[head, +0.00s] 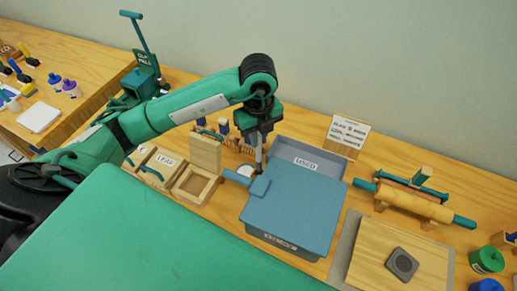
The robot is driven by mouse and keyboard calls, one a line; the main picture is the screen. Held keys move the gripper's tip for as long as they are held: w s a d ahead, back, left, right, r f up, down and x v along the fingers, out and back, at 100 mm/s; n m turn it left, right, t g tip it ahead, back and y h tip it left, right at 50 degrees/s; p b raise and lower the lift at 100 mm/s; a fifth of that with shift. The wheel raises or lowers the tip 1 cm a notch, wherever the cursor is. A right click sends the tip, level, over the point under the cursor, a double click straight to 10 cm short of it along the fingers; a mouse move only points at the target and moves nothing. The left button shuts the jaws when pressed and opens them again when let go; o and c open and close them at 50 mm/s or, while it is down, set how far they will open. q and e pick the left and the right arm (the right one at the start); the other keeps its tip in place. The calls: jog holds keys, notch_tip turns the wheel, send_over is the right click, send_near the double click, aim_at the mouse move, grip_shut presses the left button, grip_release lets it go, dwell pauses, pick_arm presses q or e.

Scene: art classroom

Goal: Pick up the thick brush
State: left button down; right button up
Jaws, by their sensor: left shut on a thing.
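No brush that I can single out as the thick brush shows near my left gripper. Several dark-handled tools, possibly brushes (16,70), lie at the far left and are too small to identify. My left gripper (258,166) points down at the left edge of the grey-blue bin (276,244). It is shut on the blue handle (236,177) at the left corner of the bin's blue lid (298,212); the fingers partly hide the contact. The lid covers the front of the bin, and the back part with a "USED" label shows. My right gripper is not in view.
A sign (347,135) stands behind.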

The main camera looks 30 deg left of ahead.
pick_arm(q)
notch_tip(320, 180, up, 12)
jog(key=shift+r, duration=0.25)
dwell(0.3)
dwell(0.6)
